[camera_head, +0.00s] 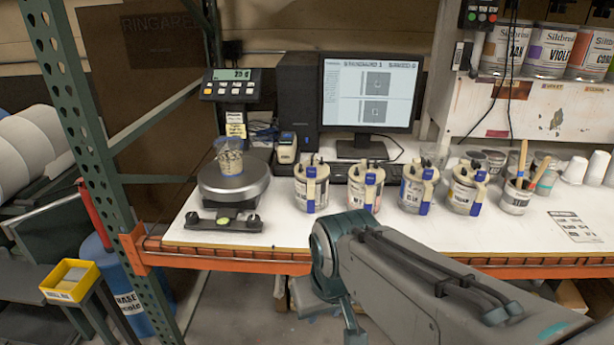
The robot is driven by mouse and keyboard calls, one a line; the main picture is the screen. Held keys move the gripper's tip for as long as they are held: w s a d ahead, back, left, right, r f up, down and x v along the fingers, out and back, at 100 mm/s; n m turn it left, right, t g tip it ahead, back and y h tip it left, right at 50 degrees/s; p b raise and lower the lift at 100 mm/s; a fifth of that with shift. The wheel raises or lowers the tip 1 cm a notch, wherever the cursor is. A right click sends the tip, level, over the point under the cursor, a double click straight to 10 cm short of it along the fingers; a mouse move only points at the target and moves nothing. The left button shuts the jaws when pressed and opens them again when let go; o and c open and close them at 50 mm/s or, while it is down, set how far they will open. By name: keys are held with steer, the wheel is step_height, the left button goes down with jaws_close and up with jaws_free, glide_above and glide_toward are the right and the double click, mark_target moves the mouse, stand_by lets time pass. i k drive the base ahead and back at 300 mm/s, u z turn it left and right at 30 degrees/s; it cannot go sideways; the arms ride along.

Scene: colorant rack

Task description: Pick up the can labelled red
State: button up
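Several lidded cans stand upright in a row on the white bench. The leftmost can (311,190) has a yellowish band and a blue patch. The second can (364,190) shows a small reddish mark low on its label, but I cannot read the word. The third can (417,190) and fourth can (465,190) have blue patches. Which of them is labelled red is too small to tell. My arm reaches in from the lower right and bends down in front of the bench edge. My gripper is not in view.
A scale (233,185) holding a clear cup (230,157) stands left of the cans. A monitor (369,92) and keyboard are behind them. A tub of brushes (516,195) stands right. Large cans, one marked violet (550,50), sit on the upper shelf. An orange beam (230,262) edges the bench.

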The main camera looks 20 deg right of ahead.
mark_target(359, 194)
steer(key=u, duration=0.1)
steer(key=i, duration=0.9)
steer(key=z, duration=0.35)
